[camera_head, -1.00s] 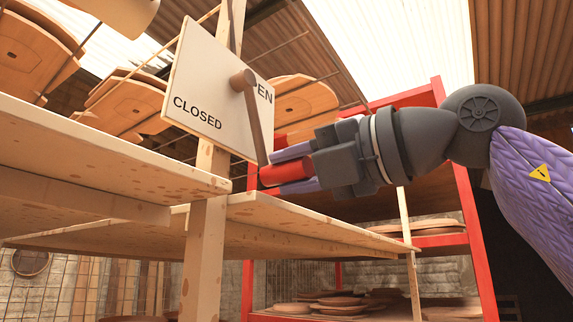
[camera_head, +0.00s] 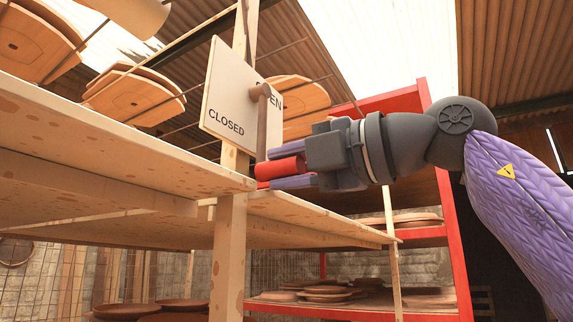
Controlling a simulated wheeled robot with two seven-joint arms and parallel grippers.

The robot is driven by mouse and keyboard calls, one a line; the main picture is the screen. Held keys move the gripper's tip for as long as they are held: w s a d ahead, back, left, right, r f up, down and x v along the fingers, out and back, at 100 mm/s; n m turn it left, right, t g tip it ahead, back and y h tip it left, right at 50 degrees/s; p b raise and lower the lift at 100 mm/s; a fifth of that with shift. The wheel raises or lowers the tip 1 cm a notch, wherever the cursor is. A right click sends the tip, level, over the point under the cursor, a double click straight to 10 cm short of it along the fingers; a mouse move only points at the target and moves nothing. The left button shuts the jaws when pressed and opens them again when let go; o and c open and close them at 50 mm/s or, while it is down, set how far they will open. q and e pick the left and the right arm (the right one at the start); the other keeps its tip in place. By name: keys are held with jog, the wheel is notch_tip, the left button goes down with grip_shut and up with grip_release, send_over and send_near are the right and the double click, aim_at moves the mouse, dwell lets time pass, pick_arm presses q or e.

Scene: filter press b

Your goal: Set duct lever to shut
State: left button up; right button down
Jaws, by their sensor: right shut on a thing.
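The white sign plate (camera_head: 226,92) on a wooden post reads CLOSED at the lower left and OPEN at the upper right, the latter partly covered by the lever. The brown duct lever (camera_head: 262,124) hangs from a round pivot on the plate, pointing almost straight down. A red grip (camera_head: 281,168) is at the lever's lower end. My right gripper (camera_head: 284,168) comes in from the right and is shut on the red grip, with purple fingers above and below it. My left gripper is not in view.
A spotted wooden shelf (camera_head: 107,125) lies left of and below the lever, close to the gripper. A red rack (camera_head: 456,235) with stacked discs stands behind my right arm. Shaped wooden boards (camera_head: 136,97) hang on rods above.

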jog(key=shift+c, duration=2)
grip_release()
jog(key=b+v, duration=0.2)
jog(key=v, duration=0.8)
